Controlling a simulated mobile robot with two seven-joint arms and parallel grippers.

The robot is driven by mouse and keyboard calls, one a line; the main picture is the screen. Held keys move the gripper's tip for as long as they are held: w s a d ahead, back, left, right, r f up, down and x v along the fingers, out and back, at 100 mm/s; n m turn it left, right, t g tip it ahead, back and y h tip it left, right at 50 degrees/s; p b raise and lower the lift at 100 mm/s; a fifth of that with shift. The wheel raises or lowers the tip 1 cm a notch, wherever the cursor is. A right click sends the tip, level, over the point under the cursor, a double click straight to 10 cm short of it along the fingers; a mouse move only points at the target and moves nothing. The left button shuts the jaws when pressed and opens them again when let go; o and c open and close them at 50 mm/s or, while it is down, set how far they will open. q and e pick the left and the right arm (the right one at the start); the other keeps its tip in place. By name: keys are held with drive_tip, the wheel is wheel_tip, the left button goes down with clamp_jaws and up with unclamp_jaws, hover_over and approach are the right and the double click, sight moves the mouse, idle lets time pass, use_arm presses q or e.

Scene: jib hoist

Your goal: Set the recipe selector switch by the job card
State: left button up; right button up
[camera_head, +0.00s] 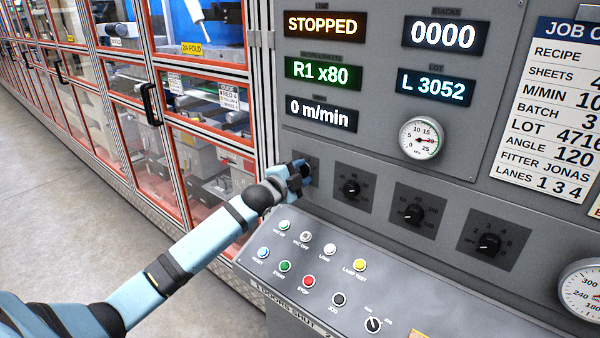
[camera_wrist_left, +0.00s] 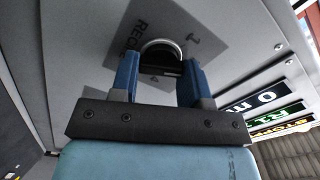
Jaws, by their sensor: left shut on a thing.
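The recipe selector switch sits at the left end of a row of knobs on the grey panel, mostly hidden by my gripper in the head view. The knob's pointer cannot be made out. The job card (camera_head: 547,120) is at the right; its recipe value is cut off by the picture edge. My right gripper is out of view.
Displays read STOPPED (camera_head: 324,25) and R1 x80 (camera_head: 322,72). More knobs (camera_head: 351,188) (camera_head: 414,214) (camera_head: 489,243) run to the right. Below is a sloped console with several push buttons (camera_head: 309,281). Glazed red-framed guard doors (camera_head: 207,145) stand at the left.

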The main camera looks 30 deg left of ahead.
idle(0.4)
use_arm(q)
drive_tip(key=o, duration=0.9)
drive_tip(key=shift+s+f, duration=0.15)
drive_tip(key=shift+s, duration=0.3)
drive_tip(key=shift+s+a+b, duration=0.15)
drive_tip(key=shift+s+b, duration=0.3)
drive_tip(key=shift+s, duration=1.7)
drive_tip(key=shift+s+a+b, duration=0.2)
drive_tip(key=shift+s+b, duration=0.25)
drive_tip(key=shift+s, duration=1.7)
drive_tip(key=shift+s+a+b, duration=0.15)
drive_tip(key=shift+s+b, duration=0.3)
drive_tip(key=shift+s, duration=1.7)
